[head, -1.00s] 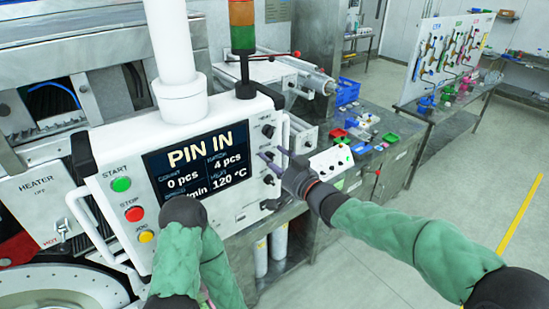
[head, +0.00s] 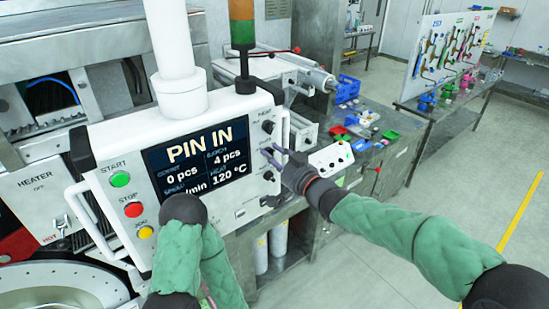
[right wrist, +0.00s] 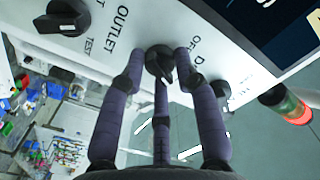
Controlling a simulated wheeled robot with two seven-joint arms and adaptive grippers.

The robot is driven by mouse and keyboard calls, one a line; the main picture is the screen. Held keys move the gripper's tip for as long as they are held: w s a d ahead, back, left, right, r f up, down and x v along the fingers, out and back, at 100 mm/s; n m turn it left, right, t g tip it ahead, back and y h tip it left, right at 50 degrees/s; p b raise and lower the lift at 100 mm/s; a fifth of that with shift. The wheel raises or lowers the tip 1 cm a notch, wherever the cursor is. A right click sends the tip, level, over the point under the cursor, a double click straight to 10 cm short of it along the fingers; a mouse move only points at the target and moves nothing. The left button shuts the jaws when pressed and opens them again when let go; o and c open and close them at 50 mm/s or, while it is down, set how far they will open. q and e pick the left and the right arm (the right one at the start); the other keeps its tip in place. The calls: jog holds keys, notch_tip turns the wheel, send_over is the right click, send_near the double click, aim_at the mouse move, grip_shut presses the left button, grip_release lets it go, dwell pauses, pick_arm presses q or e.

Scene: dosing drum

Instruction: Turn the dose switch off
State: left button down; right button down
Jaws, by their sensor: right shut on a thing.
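The dose switch (right wrist: 160,60) is a black rotary knob on the white control panel (head: 112,235). In the right wrist view, "OFF" and a "D" stand beside it, the rest of the label hidden by a finger. My right gripper (right wrist: 160,68) has its purple fingers around this knob, shut on it. In the head view the right gripper (head: 276,158) is at the panel's right edge, covering part of the knob column. My left arm shows only as a green sleeve and dark joint; its gripper is out of view.
Another knob (right wrist: 62,16), by "OUTLET" and "TEST", is beside the held one. A further knob (right wrist: 216,90) is partly behind a finger. The display (head: 198,160) reads "PIN IN". START (head: 120,179), STOP (head: 133,209) and JOG (head: 146,232) buttons are at the left.

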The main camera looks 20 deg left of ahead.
jog(key=n+b, duration=0.4)
jog(key=shift+r+n, duration=0.25)
jog(key=shift+n, duration=0.15)
jog(key=n+b, duration=0.3)
jog(key=n, duration=0.1)
jog(key=shift+s+r, duration=0.1)
jog(key=shift+r, duration=0.05)
jog(key=shift+r+n+b, duration=0.1)
jog(key=shift+n+b, duration=0.55)
jog(key=shift+n, duration=0.55)
jog(key=c, duration=0.9)
grip_release()
jog(key=shift+a, duration=0.1)
jog(key=shift+c, duration=0.2)
jog(key=shift+s+f, duration=0.15)
jog(key=shift+f, duration=0.1)
